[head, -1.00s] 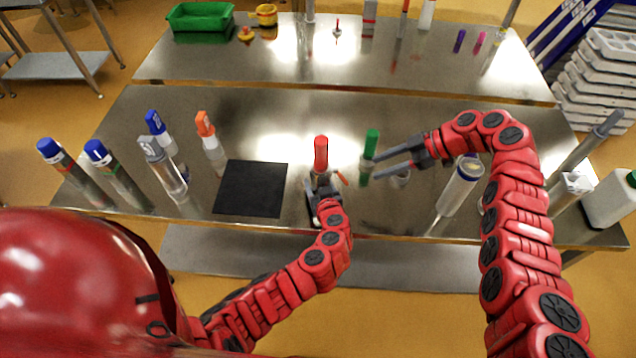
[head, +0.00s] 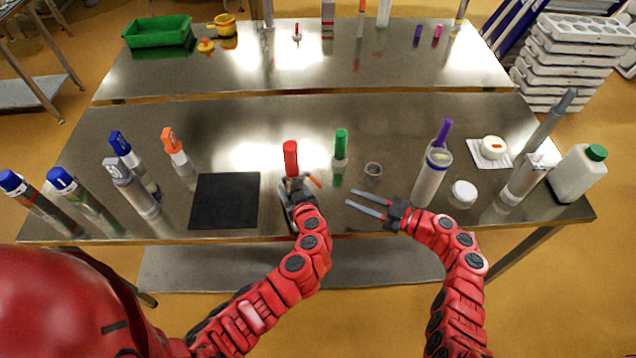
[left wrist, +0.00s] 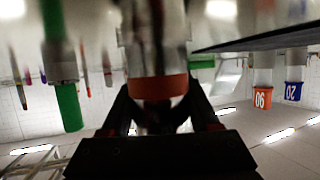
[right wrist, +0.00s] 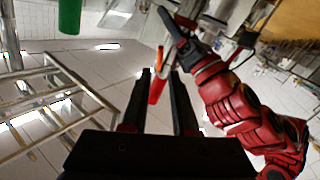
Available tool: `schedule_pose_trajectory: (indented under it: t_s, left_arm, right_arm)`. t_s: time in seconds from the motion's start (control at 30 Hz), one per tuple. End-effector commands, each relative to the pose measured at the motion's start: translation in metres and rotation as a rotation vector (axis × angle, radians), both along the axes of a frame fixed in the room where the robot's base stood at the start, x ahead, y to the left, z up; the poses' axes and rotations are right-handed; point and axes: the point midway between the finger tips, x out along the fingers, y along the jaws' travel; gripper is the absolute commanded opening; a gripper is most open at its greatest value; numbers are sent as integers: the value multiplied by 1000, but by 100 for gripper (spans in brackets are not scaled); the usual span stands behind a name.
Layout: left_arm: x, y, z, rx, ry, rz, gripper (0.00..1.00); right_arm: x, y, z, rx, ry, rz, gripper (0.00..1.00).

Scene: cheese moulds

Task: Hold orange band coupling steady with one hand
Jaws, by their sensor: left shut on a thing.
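The coupling, a metal cylinder with an orange-red upper part (head: 290,158), stands upright on the near table. Its orange-red band (left wrist: 157,88) also shows close up in the left wrist view. My left gripper (head: 292,184) is shut on its lower metal part, which the fingers partly hide. My right gripper (head: 351,198) is open and empty, to the right of the coupling near the table's front edge. In the right wrist view, the coupling's orange-red part (right wrist: 156,86) appears beyond the open fingers, not touching them.
A black mat (head: 225,202) lies left of the coupling. Several tall bottles fill the left.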

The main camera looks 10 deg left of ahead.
Motion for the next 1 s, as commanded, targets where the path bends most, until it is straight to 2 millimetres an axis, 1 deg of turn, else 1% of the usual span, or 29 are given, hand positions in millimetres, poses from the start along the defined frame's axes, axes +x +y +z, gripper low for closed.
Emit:
schedule_pose_trajectory:
  t_s: [0.07,0.17,0.5,0.6,0.8,1.0]
  left_arm:
    - [0,0,0,1,-1,1,0]
    - [0,0,0,1,-1,1,0]
    - [0,0,1,1,-1,1,0]
    - [0,0,1,1,-1,1,0]
    - [0,0,1,1,-1,1,0]
    - [0,0,1,1,-2,1,0]
  right_arm:
    - [-1,2,-3,2,-2,-9,27]
    - [2,13,-3,1,-2,-10,27]
    - [22,80,-2,3,-1,-6,27]
    - [28,95,-2,2,0,-8,27]
    - [33,111,-3,1,0,-9,27]
    - [33,113,-3,0,1,-10,27]
